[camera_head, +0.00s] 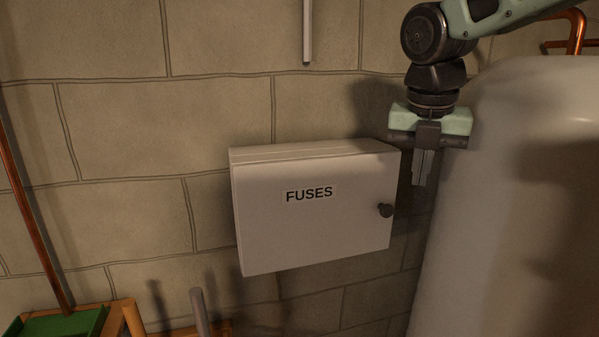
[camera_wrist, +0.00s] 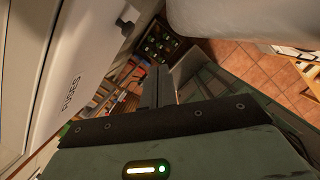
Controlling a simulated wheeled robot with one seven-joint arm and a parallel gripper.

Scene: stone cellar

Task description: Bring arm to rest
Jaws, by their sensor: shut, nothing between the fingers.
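My gripper (camera_head: 421,168) hangs pointing down in the head view, at the upper right, in front of the wall between the fuse box and the large white tank. Its fingers are shut together and hold nothing. In the wrist view the shut fingers (camera_wrist: 157,86) show in the middle. My arm comes in from the top right, bent at the joint above the gripper. The white fuse box (camera_head: 310,230), marked FUSES, is on the wall to the left of the gripper. Its door is closed, with a dark round knob (camera_head: 385,210) at the right side.
The white tank (camera_head: 520,200) stands close on the right, with copper pipes (camera_head: 575,30) behind it. A grey conduit (camera_head: 307,30) runs down the wall above the box. A green object (camera_head: 60,323) and a copper-coloured pole (camera_head: 30,200) are at lower left. Shelves (camera_wrist: 120,85) show below in the wrist view.

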